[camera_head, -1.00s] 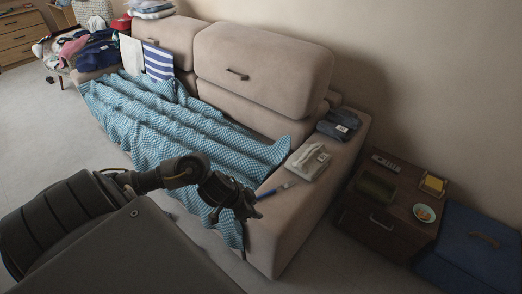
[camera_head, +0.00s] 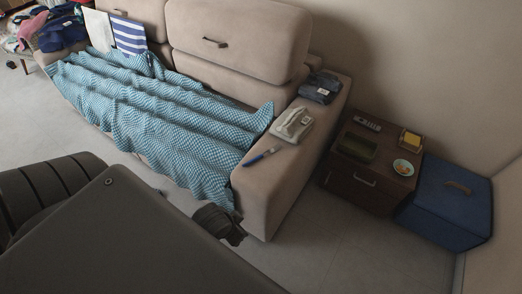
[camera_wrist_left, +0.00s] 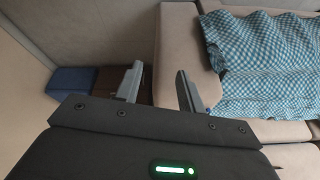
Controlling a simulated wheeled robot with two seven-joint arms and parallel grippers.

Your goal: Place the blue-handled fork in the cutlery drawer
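A slim blue-handled utensil (camera_head: 260,157) lies on the sofa's right armrest, beside a grey-white packet; its light tip is too small to identify as a fork. A dark wooden side cabinet (camera_head: 345,187) with a handled front stands right of the sofa; its drawer front looks shut. My left gripper (camera_head: 222,223) is low in front of the armrest, below and left of the utensil, partly hidden by my body. In the left wrist view, the left gripper (camera_wrist_left: 157,82) has its fingers wide apart with nothing between them. My right gripper is not in view.
The beige sofa (camera_head: 238,60) carries a blue checked cloth (camera_head: 150,115), the packet (camera_head: 291,125) and folded dark clothes (camera_head: 319,88). A remote (camera_head: 368,123), tray, yellow block and small plate (camera_head: 403,167) are on the cabinet. A blue box (camera_head: 450,205) stands right. The floor in front is clear.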

